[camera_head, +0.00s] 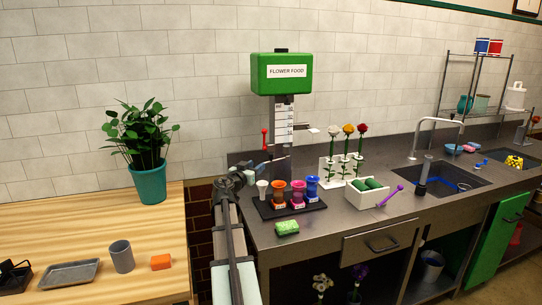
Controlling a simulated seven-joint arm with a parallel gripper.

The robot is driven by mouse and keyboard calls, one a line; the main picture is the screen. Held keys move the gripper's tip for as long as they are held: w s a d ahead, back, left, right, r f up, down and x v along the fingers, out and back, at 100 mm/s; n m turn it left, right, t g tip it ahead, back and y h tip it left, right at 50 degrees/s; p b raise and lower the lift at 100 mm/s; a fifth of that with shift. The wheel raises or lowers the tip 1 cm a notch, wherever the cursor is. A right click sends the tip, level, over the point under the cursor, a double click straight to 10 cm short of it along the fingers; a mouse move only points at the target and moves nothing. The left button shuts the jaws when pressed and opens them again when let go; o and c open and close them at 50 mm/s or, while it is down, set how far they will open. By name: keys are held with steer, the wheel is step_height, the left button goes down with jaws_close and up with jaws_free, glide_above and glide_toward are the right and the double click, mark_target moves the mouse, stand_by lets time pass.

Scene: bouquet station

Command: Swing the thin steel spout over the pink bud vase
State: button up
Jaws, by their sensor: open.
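The pink bud vase (298,190) stands upright on a dark tray, between an orange vase (279,191) and a blue vase (312,186). Above and behind them is the green flower food dispenser (281,88). A thin pale piece (308,128), which looks like the steel spout, sticks out to the right below the green tank; it is too small to make out clearly. My gripper (265,166) is open beside the dispenser's lower column, above the left end of the tray. My wrist partly blocks the view there.
A red-knobbed lever (265,134) stands left of the dispenser column. A small white cup (262,188) is at the tray's left end. Roses in a white rack (325,173) and a white box (370,199) stand to the right. A green sponge (287,228) lies in front.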

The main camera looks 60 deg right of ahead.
mark_target(270, 155)
steer(key=d, duration=1.3)
steer(key=shift+d+r, duration=0.15)
steer(key=shift+d, duration=0.25)
jaws_close()
